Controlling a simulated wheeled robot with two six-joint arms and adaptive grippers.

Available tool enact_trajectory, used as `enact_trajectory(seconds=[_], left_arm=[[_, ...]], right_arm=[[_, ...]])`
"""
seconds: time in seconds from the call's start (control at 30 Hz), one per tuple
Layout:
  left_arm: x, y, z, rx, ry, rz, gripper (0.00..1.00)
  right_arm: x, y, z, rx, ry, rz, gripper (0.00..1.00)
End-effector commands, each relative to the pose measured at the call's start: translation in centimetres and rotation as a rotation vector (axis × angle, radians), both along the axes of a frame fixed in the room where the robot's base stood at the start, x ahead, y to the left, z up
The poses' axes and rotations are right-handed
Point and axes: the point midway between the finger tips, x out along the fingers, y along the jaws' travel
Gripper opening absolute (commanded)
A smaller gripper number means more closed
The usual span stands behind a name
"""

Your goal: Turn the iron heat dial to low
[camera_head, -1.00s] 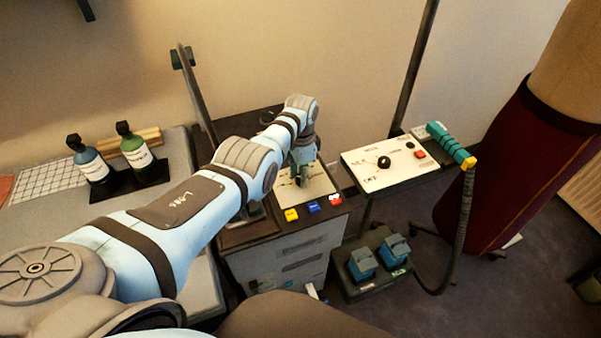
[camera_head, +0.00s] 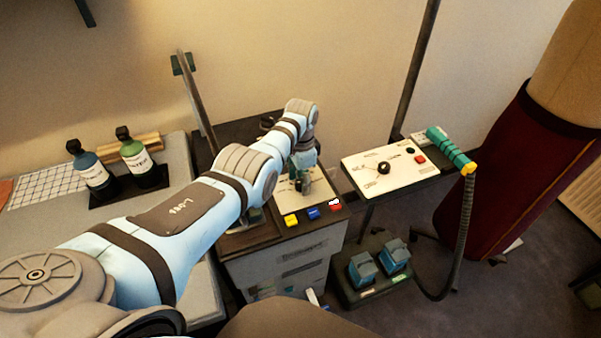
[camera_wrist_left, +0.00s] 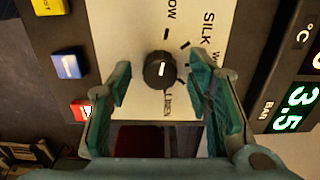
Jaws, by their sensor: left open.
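The heat dial is a round black knob (camera_wrist_left: 160,70) with a white pointer mark, on a white panel (camera_wrist_left: 130,25) in the left wrist view. The pointer runs down the picture, toward the label that looks like LINEN. LOW is printed at the top and SILK at the upper right. My left gripper (camera_wrist_left: 161,82) is open, its teal fingers on either side of the dial, with gaps visible between fingers and knob. In the head view my left gripper (camera_head: 302,178) is over the control panel and largely hides the dial. My right gripper is not in view.
Yellow (camera_head: 291,221), blue (camera_head: 314,213) and red (camera_head: 336,207) buttons line the panel's front edge. A second white panel (camera_head: 365,185) with its own black dial stands to the right, beside a teal-handled tool (camera_head: 450,150). Two bottles stand at left.

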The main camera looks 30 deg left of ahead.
Motion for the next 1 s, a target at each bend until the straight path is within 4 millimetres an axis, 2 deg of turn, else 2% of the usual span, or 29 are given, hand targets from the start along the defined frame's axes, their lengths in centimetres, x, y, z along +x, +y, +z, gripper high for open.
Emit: enact_trajectory(seconds=[0.17,0.3,0.4,0.5,0.63,1.0], left_arm=[[0.1,0.0,2.8,0.001,-0.006,0.0,0.46],[0.2,0.0,7.1,0.0,-0.006,0.0,0.46],[0.1,0.0,9.5,-0.001,-0.002,0.0,0.46],[0.1,0.0,11.0,-0.001,0.001,0.0,0.46],[0.1,0.0,11.6,0.0,0.001,0.0,0.46],[0.1,0.0,11.6,-0.001,0.002,0.0,0.46]], right_arm=[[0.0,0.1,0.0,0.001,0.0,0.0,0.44],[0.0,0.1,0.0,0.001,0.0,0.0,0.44],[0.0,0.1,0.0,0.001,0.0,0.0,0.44],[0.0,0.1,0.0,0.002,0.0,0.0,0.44],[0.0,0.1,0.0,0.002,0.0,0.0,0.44],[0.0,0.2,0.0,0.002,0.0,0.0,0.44]])
